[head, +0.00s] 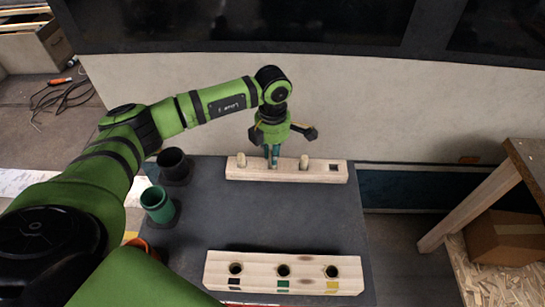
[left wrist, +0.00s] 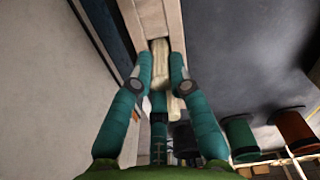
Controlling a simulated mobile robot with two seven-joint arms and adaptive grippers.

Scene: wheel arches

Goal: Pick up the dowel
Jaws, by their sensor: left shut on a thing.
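A pale wooden block (head: 320,174) lies at the far edge of the dark mat, with light dowels standing in it. My left gripper (head: 271,160), with teal fingers, points down at the block. It is shut on a dowel between the left dowel (head: 241,160) and the right dowel (head: 304,162). In the head view its fingers largely hide the held dowel. In the left wrist view pale wood of a dowel (left wrist: 160,64) shows between the fingertips, over the block (left wrist: 150,18). Whether the held dowel is clear of its hole I cannot tell. My right gripper is out of view.
A second block (head: 310,259) with round holes and coloured squares lies at the mat's near side. Black (head: 173,164) and green (head: 157,204) cups stand at the left. A wooden bench (head: 500,190) is at the right. The mat's middle (head: 290,215) is clear.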

